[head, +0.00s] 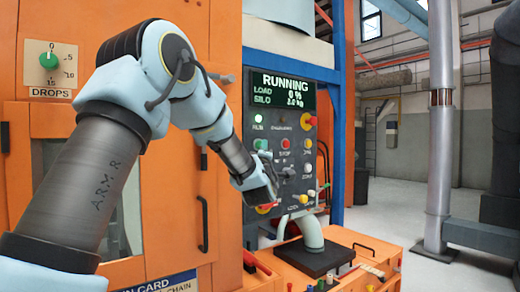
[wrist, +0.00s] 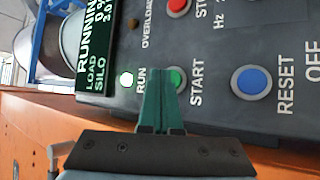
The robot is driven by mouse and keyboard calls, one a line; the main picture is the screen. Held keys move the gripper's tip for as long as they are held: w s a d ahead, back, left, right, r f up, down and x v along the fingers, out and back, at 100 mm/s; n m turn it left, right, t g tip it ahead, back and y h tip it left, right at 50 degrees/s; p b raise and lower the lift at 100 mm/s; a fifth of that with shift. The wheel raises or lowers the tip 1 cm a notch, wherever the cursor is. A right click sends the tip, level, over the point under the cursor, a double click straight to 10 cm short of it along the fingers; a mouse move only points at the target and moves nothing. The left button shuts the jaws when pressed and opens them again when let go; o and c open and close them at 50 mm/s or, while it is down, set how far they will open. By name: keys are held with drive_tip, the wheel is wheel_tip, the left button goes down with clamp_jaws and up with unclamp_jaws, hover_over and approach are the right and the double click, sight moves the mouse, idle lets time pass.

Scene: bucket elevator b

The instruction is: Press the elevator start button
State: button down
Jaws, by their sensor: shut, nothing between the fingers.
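The start button is a green round button on the dark control panel (head: 300,160), labelled START in the wrist view (wrist: 177,78). There my shut fingers (wrist: 163,95) overlap its left part and hide some of it. Contact cannot be told. In the head view the green button (head: 260,144) is just above my gripper (head: 267,165), which is close to the panel's left side. The panel's display (head: 283,90) reads RUNNING with LOAD 0 %. The RUN lamp (wrist: 126,78) is lit.
A red STOP button (wrist: 178,7) and blue RESET button (wrist: 251,81) flank START. An orange cabinet (head: 190,30) stands left. An orange bench (head: 350,262) with a pipe is below.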

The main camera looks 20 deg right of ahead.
drive_tip(key=shift+s, duration=0.25)
drive_tip(key=s+b, duration=0.1)
drive_tip(key=s, duration=0.1)
drive_tip(key=s+d+b, duration=0.1)
drive_tip(key=s+b, duration=0.1)
drive_tip(key=shift+s, duration=0.4)
idle(0.8)
